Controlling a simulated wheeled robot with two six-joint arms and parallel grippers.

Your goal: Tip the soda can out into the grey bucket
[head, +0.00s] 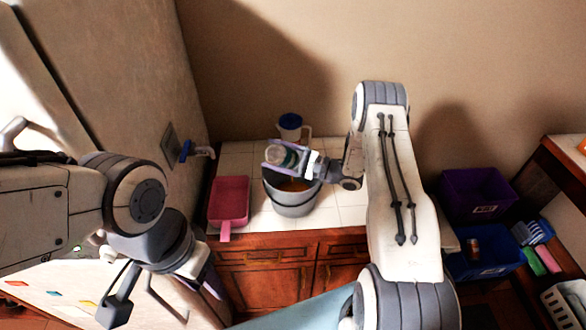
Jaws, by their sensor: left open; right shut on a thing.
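The grey bucket (292,209) stands on the white tiled counter, with something orange-brown visible inside. My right gripper (281,158) reaches in from the right and is shut on the soda can (279,155). It holds the can over the bucket's back left part, tilted, with a pale round end showing. The fingers hide part of the can, and I cannot tell whether anything is flowing from it. My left gripper (206,281) is open and empty, low in front of the counter and well away from the bucket.
A pink pan with a handle (229,198) lies left of the bucket. A white jug with a blue lid (290,127) stands behind it. A blue-handled tap (190,151) sticks out of the left wall. Purple (474,191) and blue (487,264) crates stand at right.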

